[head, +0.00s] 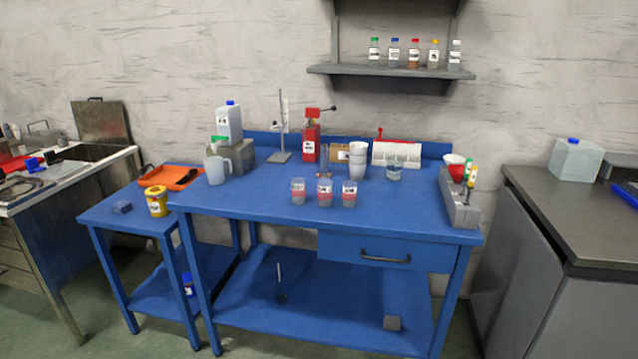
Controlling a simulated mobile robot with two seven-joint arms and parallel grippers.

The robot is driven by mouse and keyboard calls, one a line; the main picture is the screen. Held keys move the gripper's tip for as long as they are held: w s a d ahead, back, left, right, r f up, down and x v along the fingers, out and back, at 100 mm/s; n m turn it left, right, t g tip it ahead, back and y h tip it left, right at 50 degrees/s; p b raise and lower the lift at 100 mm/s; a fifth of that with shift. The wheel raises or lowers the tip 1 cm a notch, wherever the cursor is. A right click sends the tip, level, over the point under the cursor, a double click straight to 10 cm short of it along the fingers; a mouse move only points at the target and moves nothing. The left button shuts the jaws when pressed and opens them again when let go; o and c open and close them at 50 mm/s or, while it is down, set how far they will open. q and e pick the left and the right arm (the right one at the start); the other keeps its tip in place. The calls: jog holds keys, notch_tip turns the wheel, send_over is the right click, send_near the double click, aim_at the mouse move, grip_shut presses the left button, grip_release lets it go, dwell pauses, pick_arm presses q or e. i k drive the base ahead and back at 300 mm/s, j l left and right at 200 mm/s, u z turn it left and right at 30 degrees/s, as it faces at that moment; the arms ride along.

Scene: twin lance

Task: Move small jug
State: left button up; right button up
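A small translucent white jug (217,170) with a handle on its right side stands upright at the left end of the blue workbench (250,195). It is close to the grey block (240,155) that carries a blue-capped container (229,124). Neither of my grippers shows in the head view.
Three labelled cups (325,192) stand near the bench's front edge. White stacked cups (358,160), a red device (311,143) and a metal stand (282,140) are behind. A lower blue side table (125,220) holds an orange tray (171,177) and a yellow tub (157,203).

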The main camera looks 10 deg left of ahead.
aim_at(214, 166)
jog(key=i+j, duration=0.75)
jog(key=j, duration=0.2)
